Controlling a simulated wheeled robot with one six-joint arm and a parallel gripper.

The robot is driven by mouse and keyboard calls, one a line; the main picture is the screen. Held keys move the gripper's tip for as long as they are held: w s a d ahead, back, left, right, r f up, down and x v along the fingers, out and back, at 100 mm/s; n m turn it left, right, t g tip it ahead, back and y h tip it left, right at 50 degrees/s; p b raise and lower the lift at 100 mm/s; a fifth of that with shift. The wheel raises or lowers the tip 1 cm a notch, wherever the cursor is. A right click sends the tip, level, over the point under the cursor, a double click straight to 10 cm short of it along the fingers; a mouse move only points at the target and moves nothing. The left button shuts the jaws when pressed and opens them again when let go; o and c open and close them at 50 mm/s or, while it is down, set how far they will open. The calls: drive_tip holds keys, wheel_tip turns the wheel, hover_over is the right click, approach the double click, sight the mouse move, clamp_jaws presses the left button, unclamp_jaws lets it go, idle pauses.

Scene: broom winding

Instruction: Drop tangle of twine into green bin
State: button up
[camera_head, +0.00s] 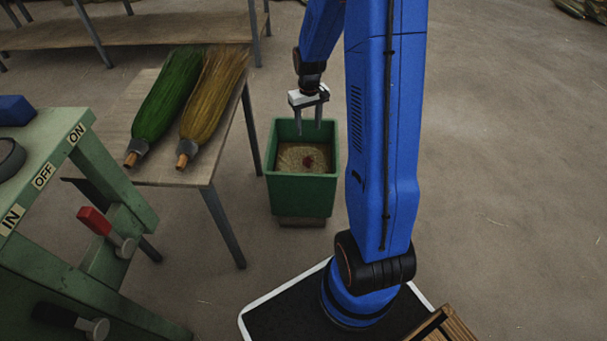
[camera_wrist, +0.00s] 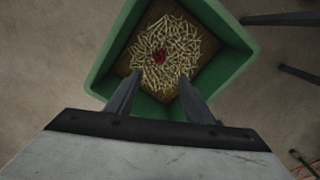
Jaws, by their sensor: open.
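The green bin (camera_head: 303,190) stands on the floor right of the table; its wall also shows in the wrist view (camera_wrist: 108,62). Inside lies a heap of pale, straw-coloured pieces (camera_wrist: 185,45) with a small dark red bit (camera_wrist: 159,56) on it. The red bit also shows in the head view (camera_head: 308,161). I cannot tell for sure whether this red bit is the twine tangle or part of it. My gripper (camera_head: 309,130) is open and empty, pointing down over the bin, with its fingers (camera_wrist: 158,98) spread apart above the heap.
A wooden table (camera_head: 200,165) beside the bin holds a green broom head (camera_head: 168,95) and a tan one (camera_head: 213,92). A green machine (camera_head: 50,215) with a red-handled lever (camera_head: 95,221) stands at left. The floor right of my arm is largely clear.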

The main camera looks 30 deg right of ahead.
wheel_tip(320, 180, up, 12)
drive_tip(key=shift+f, duration=0.25)
idle(0.5)
